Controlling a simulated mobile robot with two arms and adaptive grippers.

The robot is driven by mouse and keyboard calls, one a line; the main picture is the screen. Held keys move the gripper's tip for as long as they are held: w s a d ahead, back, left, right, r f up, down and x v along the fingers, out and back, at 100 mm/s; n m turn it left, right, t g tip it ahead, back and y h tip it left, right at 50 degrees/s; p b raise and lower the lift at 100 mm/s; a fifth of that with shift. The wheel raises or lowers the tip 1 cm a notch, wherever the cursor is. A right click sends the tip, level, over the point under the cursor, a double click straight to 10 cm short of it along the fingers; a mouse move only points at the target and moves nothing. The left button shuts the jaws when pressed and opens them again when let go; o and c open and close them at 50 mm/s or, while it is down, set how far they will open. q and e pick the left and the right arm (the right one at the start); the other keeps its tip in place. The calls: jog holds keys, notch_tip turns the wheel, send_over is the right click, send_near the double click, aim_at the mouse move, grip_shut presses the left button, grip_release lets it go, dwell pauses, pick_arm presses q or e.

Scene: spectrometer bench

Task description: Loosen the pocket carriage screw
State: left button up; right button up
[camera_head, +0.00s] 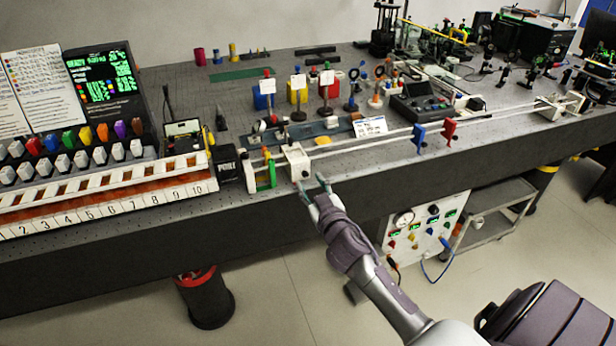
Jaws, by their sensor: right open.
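A cream block-like carriage (297,163) sits near the left end of the long pale rails at the bench's front edge. A green-framed piece (262,174) stands just left of it. I cannot tell for sure which of these is the pocket carriage, and its screw is too small to make out. My right gripper (314,185) is open, with its fingertips at the bench's front edge, just below and right of the cream carriage. Nothing shows between the fingers. I cannot tell whether a fingertip touches the carriage. My left gripper is not in view.
Red (449,132) and blue (419,138) holders stand on the rails to the right. A black box (228,163) and numbered white rack (110,205) are at left. Coloured posts (297,90) stand behind. A gauge panel (418,228) is below the bench.

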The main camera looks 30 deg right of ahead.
aim_at(305, 174)
jog(key=shift+x, duration=1.35)
grip_shut()
